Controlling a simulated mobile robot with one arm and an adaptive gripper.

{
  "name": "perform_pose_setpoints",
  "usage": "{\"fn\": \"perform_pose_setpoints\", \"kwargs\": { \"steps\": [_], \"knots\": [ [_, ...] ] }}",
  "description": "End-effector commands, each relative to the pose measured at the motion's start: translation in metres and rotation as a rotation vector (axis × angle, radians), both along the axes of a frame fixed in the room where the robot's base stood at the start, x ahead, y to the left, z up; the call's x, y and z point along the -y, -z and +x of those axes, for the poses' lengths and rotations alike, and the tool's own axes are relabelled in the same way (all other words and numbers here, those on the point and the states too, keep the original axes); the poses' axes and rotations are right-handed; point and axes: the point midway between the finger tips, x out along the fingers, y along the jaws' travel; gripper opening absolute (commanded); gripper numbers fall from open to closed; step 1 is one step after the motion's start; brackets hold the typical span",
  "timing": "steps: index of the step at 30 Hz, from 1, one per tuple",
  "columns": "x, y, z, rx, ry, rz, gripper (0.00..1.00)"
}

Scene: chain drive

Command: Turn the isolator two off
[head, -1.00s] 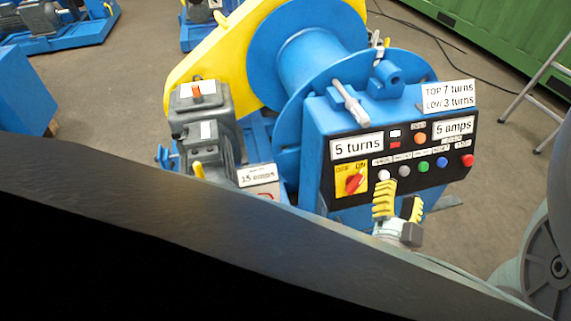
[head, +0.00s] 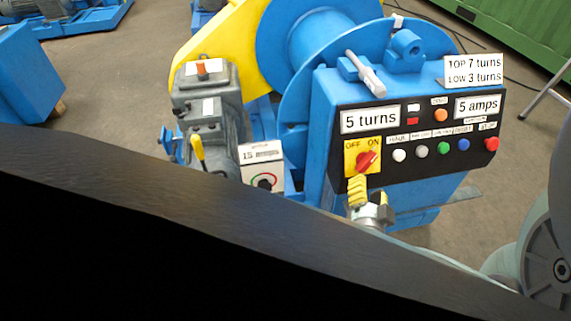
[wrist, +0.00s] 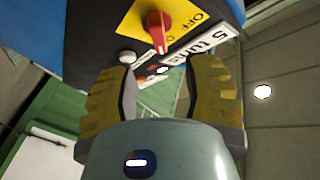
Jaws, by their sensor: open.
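The isolator is a red rotary knob (head: 366,161) on a yellow OFF/ON plate (head: 351,155), at the left end of the black control panel. Its handle slants toward ON at the upper right. No isolator number is readable. The knob also shows at the top of the wrist view (wrist: 156,30). My gripper (head: 368,191) is just below the yellow plate in the head view. In the wrist view its yellow-padded fingers (wrist: 160,90) are open with nothing between them, and the knob is beyond the fingertips, apart from them.
The panel (head: 425,130) carries a row of buttons to the right of the isolator, with white (head: 399,155), green (head: 443,148) and red (head: 491,144) ones. Left are a grey motor (head: 207,95) and a small box with a round dial (head: 264,180).

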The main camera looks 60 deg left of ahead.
Motion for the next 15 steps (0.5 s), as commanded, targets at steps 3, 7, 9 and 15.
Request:
{"fn": "perform_pose_setpoints", "kwargs": {
  "steps": [3, 7, 9, 15],
  "knots": [
    [-0.014, -0.002, 0.015, 0.003, 0.002, 0.002, 0.48],
    [-0.026, 0.000, 0.029, 0.001, 0.001, -0.001, 0.48],
    [-0.034, -0.002, 0.037, 0.003, 0.002, 0.002, 0.48],
    [-0.050, -0.001, 0.054, 0.003, 0.003, 0.001, 0.48]
  ]
}}
